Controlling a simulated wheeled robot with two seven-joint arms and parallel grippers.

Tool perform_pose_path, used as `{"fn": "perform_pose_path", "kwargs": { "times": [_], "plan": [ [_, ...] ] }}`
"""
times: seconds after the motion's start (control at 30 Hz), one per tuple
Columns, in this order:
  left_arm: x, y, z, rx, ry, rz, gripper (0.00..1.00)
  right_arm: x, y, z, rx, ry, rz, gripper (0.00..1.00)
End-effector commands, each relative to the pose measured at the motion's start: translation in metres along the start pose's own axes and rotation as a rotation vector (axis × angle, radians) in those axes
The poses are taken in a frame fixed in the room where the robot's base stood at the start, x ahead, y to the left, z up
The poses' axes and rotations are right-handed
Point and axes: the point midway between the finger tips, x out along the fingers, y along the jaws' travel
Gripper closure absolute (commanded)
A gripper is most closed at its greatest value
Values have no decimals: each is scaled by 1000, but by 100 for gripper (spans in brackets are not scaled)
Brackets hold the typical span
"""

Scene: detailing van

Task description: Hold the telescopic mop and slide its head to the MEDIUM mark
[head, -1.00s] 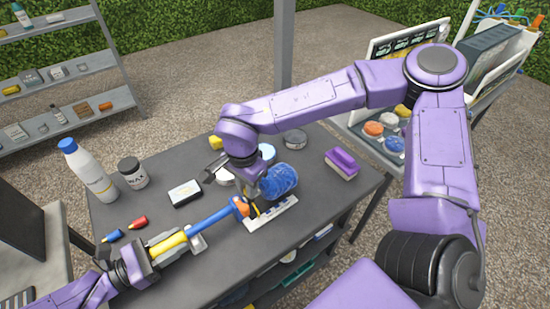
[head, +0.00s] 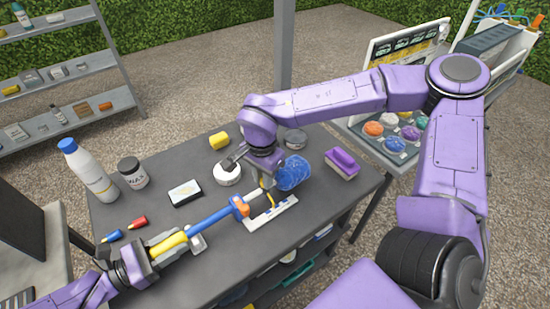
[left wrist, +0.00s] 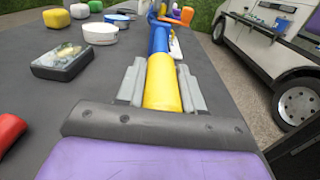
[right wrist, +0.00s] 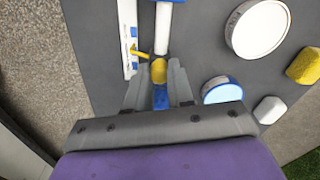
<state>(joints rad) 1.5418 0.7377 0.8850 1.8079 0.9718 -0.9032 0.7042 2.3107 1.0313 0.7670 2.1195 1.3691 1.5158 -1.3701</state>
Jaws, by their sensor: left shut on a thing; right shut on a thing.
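The telescopic mop lies along the table, with a yellow grip (head: 170,244), a blue tube (head: 212,219), an orange collar (head: 240,206) and a blue mop head (head: 293,173). My left gripper (head: 168,246) is shut around the yellow grip, also seen in the left wrist view (left wrist: 162,85). My right gripper (right wrist: 158,78) is shut on the head end, at a yellow and blue piece beyond the white inner rod (right wrist: 162,32). A white scale strip (head: 272,215) lies beside the rod, with a yellow pointer (right wrist: 139,52) reaching over it. Its marks are too small to read.
A white bottle (head: 88,172), a jar (head: 133,173) and a flat box (head: 185,193) are at left.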

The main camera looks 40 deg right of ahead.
Motion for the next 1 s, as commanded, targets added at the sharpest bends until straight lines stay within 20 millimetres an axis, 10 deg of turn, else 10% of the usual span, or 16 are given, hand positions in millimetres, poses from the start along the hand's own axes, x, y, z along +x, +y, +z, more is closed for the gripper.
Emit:
{"fn": "perform_pose_path", "kwargs": {
  "times": [0.97, 1.0],
  "plan": [
    [-1, 0, -1, -1, 2, 2, 100, -1, 2, -10, 1, 1, -3, 100],
    [-1, 0, -1, -1, 2, 2, 100, -1, 2, -10, 1, 1, -3, 75]
  ]
}}
